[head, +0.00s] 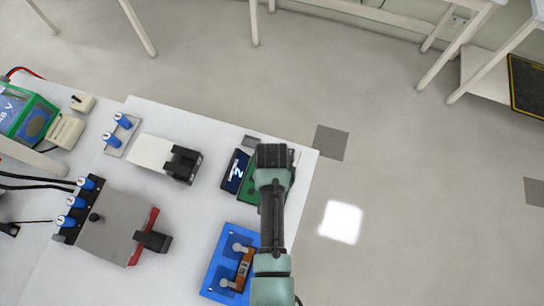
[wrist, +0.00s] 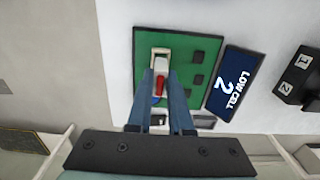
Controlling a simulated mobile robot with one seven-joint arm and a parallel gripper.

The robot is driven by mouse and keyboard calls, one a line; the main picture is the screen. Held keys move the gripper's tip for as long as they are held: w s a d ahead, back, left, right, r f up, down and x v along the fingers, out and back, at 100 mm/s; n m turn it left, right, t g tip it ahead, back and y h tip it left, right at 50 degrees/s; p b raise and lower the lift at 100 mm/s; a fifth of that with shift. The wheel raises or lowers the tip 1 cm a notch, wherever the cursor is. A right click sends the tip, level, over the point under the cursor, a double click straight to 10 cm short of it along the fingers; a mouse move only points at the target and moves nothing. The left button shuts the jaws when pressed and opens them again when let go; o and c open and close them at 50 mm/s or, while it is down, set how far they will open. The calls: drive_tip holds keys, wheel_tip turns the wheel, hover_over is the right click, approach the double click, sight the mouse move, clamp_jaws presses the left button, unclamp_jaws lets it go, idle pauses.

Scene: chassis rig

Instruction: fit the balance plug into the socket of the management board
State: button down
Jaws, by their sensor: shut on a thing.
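The management board (wrist: 203,49) is a green plate on the white table, with several dark chips and a pale socket area near its left side. In the head view the board (head: 251,192) is mostly covered by my arm. My gripper (wrist: 161,78) is over the board, its two blue-grey fingers close together on the balance plug (wrist: 161,64), a small white piece with red and blue parts showing between the fingers. The plug is at the socket area; I cannot tell whether it is seated, and the socket's opening is hidden. The fingertips are hidden in the head view.
A dark display (wrist: 235,80) reading "LOW CELL 2" lies beside the board. A blue tray (head: 217,276) with an orange-brown part is nearer. A white-and-black block (head: 153,152) and a grey block with a red edge (head: 112,228) stand left. The table's right edge is close.

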drive_tip(key=shift+f+b, duration=1.1)
drive_tip(key=shift+f, duration=0.3)
drive_tip(key=c, duration=0.8)
unclamp_jaws()
drive_tip(key=shift+o, duration=0.2)
drive_tip(key=shift+r, duration=0.15)
wheel_tip(320, 180, up, 13)
drive_tip(key=shift+f+b, duration=0.1)
drive_tip(key=shift+b, duration=0.4)
